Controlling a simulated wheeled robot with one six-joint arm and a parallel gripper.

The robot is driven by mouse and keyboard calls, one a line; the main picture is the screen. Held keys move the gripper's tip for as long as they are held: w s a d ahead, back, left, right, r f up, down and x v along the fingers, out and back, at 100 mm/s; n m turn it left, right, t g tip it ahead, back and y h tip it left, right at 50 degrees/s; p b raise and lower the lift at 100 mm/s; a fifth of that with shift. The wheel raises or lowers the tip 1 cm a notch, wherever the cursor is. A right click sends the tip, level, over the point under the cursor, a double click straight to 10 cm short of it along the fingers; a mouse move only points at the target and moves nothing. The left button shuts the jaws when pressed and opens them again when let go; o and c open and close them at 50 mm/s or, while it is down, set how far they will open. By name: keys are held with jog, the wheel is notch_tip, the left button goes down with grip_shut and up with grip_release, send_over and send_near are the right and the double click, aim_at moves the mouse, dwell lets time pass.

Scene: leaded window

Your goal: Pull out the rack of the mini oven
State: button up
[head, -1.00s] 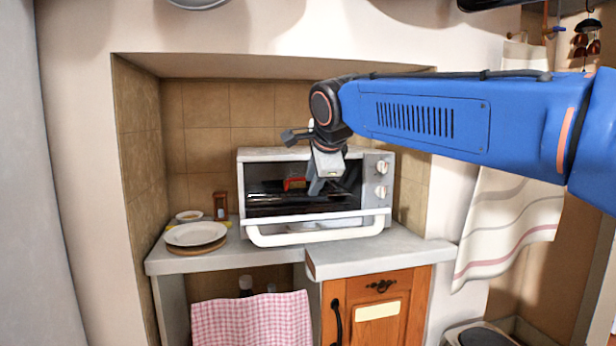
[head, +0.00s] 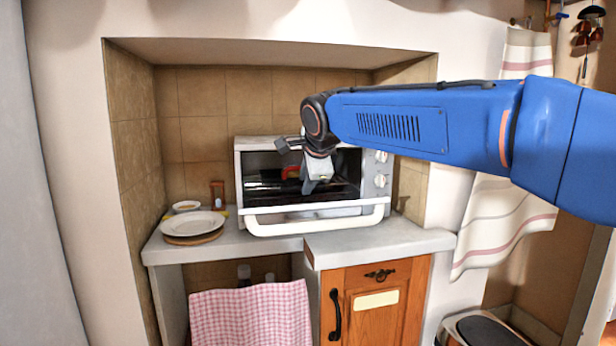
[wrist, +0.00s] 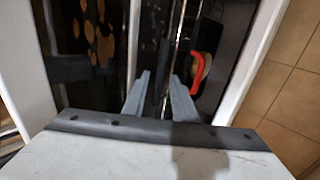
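The mini oven (head: 240,170) is a white box on the counter with its front door folded down and a white handle (head: 318,222) along the door's edge. The rack shows in the wrist view as thin shiny metal rods (wrist: 182,25) inside the dark oven. A red item (wrist: 198,72) lies by the rack; the head view shows it through the opening. My gripper (wrist: 160,78) is at the oven opening. Its two grey fingers are apart, with a rack rod seeming to run between them. Contact with the rod cannot be told. In the head view, my gripper hides part of the opening.
Left of the oven are a white plate (head: 191,222) on a round board, a small bowl (head: 186,206) and a small timer-like item (head: 217,194). The niche's tiled walls enclose the oven. The counter (head: 385,240) in front at right is clear.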

jog(key=shift+x, duration=2.2)
jog(key=shift+w+f, duration=0.1)
jog(key=shift+f, duration=0.05)
